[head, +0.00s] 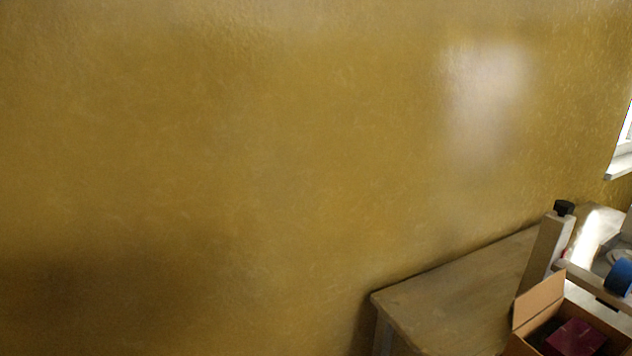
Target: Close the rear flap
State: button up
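A brown cardboard box (530,342) stands at the bottom right, cut off by the picture's lower edge. One flap (539,299) on its left side stands up, open. I cannot tell which flap is the rear one. A dark red item (575,337) lies inside the box. My gripper is not in this view.
A worn wooden table (460,295) stands against the yellow wall (250,150). A pale upright post (548,250) with a black knob (564,208) rises behind the box. A blue round object (620,277) is at the right edge, below a window sill (619,168).

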aim_at(528, 303)
jog(key=i+j+z, duration=0.1)
jog(key=i+j, duration=0.7)
jog(key=j, duration=0.1)
